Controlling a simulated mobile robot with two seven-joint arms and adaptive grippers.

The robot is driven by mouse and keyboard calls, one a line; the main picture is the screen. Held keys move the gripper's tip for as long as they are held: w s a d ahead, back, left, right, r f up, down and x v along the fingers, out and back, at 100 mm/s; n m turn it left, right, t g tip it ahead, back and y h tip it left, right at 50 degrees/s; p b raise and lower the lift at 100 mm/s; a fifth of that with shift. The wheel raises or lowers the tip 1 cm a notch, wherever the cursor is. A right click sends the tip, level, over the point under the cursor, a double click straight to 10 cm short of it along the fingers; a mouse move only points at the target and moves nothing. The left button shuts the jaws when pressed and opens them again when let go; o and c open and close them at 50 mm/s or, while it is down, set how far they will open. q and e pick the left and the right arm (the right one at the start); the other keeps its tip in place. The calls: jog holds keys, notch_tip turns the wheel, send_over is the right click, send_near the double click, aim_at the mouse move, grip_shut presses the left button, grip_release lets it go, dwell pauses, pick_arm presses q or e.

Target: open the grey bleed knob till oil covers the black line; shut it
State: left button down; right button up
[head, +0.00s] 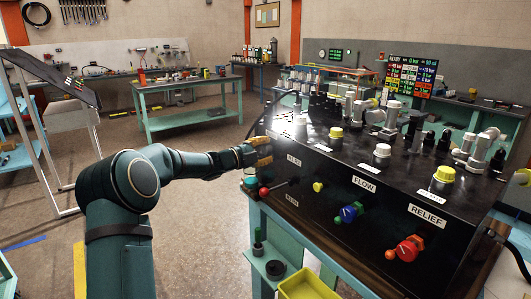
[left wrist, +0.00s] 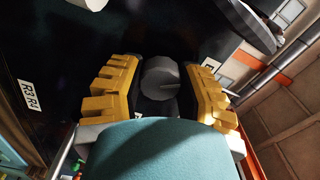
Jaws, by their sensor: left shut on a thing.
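The grey bleed knob (left wrist: 160,78) shows in the left wrist view as a round, ridged knob between two yellow fingers. My left gripper (left wrist: 160,88) is shut on it. In the head view my left gripper (head: 258,152) is at the left end of the black hydraulic block (head: 322,200), and it hides the knob there. I cannot make out the oil or the black line in either view.
The block carries yellow and white caps, fittings, a blue FLOW knob (head: 348,212) and a red RELIEF knob (head: 406,249). A yellow bin (head: 307,285) sits below. A lit display (head: 411,76) stands behind. A teal workbench (head: 185,84) is further back, with open floor before it.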

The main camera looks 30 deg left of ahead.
pick_arm(q)
jog(key=shift+r, duration=0.15)
jog(key=c, duration=0.5)
grip_release()
jog(key=shift+w+d, duration=0.1)
jog(key=shift+s+a, duration=0.2)
jog(key=shift+s, duration=0.1)
jog(key=v, duration=1.1)
jog(key=shift+s, duration=0.25)
